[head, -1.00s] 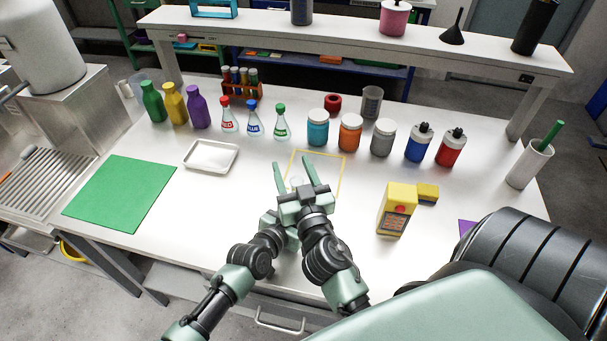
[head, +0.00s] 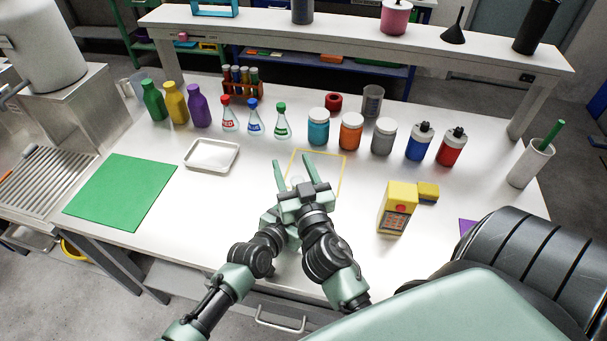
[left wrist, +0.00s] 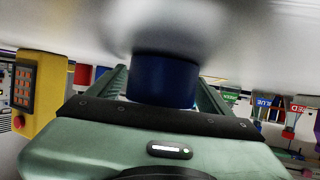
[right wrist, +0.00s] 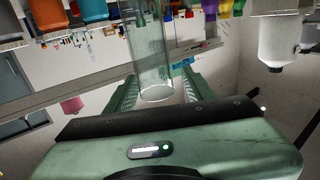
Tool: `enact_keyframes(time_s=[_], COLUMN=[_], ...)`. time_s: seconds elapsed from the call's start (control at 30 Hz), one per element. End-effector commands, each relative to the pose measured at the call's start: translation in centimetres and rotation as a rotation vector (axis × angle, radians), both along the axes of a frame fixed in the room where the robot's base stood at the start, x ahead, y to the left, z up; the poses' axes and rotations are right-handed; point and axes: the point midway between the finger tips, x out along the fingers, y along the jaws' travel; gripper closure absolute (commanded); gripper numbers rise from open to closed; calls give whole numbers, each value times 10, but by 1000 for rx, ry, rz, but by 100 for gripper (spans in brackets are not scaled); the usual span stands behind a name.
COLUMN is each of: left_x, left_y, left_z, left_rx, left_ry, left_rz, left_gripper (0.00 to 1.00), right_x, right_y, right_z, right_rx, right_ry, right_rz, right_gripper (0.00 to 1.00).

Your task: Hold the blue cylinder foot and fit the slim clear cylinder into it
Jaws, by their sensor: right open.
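The blue cylinder foot (left wrist: 162,80) sits between the fingers of my left gripper (left wrist: 165,92), which is shut on it, in the left wrist view. The slim clear cylinder (right wrist: 149,50) is between the fingers of my right gripper (right wrist: 158,92) in the right wrist view, with a gap on each side; the fingers are open around it. Its lower end is out of that view, so I cannot tell how it meets the foot. In the head view my right gripper (head: 294,176) is over the yellow outlined square, hiding most of my left gripper and the foot.
A yellow device (head: 397,209) stands to the right. A white tray (head: 211,155) and a green mat (head: 120,192) lie to the left. Flasks (head: 254,123), jars (head: 350,132) and bottles (head: 198,105) stand behind. The tabletop between tray and arms is clear.

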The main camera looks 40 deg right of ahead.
Motion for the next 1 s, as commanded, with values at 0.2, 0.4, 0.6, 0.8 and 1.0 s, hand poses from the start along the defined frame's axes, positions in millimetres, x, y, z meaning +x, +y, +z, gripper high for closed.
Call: enact_keyframes(time_s=[0.2,0.4,0.6,0.8,1.0], left_x=[-1,-9,-19,-31,-40], left_y=[1,16,45,75,95], left_z=[1,6,19,32,42], left_rx=[-2,-5,-2,1,0], left_ry=[1,6,1,0,-1], left_rz=[-1,-4,1,1,0], left_gripper=[20,20,20,20,20], right_x=[0,0,0,0,0], right_y=[0,0,0,0,0], right_z=[0,0,0,0,0], right_rx=[0,0,0,0,0], right_ry=[0,0,0,0,0], right_rz=[0,0,0,0,0], right_gripper=[47,47,47,47,47])
